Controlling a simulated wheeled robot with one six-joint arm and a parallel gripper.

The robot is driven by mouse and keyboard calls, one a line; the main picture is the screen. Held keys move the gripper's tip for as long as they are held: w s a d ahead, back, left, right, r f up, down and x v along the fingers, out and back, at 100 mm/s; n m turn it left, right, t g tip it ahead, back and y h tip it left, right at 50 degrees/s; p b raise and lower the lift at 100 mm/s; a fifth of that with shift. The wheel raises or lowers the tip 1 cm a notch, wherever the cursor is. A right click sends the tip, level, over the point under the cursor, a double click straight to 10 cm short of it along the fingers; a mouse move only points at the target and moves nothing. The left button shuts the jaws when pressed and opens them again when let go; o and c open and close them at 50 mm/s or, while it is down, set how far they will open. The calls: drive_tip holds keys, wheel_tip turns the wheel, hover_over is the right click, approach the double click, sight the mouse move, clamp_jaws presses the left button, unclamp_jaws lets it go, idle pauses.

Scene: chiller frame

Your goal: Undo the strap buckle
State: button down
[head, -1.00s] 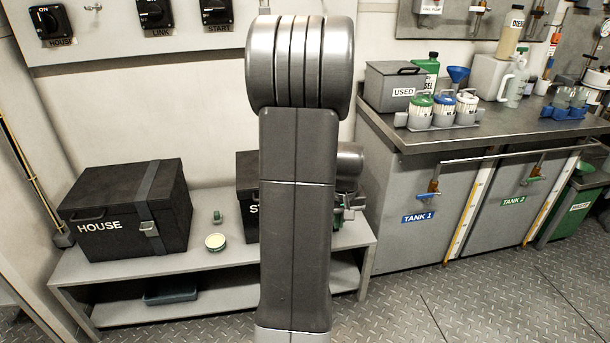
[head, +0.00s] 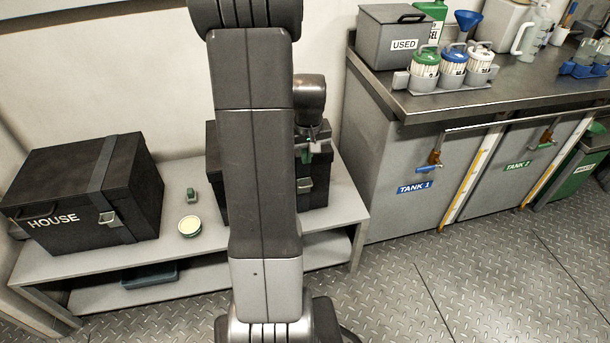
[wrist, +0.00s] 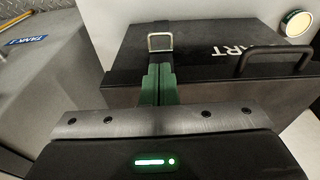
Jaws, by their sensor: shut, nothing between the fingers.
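A black box marked START (wrist: 232,50) stands on the bench. A dark strap (wrist: 160,27) runs over it and carries a metal buckle (wrist: 160,42). In the head view the same box (head: 318,165) is largely hidden behind my arm, with the buckle (head: 304,186) showing on its front. My gripper (wrist: 160,72) has green fingers that are shut together with nothing between them. In the wrist view the fingertips line up with the strap, close to the buckle; I cannot tell whether they touch. In the head view my gripper (head: 306,157) is above the buckle.
A second strapped box marked HOUSE (head: 62,190) stands at the left of the bench (head: 190,255). A small green item (head: 191,195) and a round pale-topped tin (head: 189,226) lie between the boxes. A counter (head: 440,105) with tanks stands at right. The patterned floor in front is clear.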

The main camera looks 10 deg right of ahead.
sight(306, 187)
drive_tip(key=shift+f, duration=0.1)
wheel_tip(306, 187, down, 10)
drive_tip(key=w+b, duration=0.1)
drive_tip(key=b, duration=0.1)
drive_tip(key=shift+w+b, duration=0.35)
drive_tip(key=shift+s+b, duration=0.15)
drive_tip(key=shift+b, duration=0.35)
drive_tip(key=shift+s+t, duration=0.2)
drive_tip(key=shift+t, duration=0.2)
drive_tip(key=shift+b, duration=0.3)
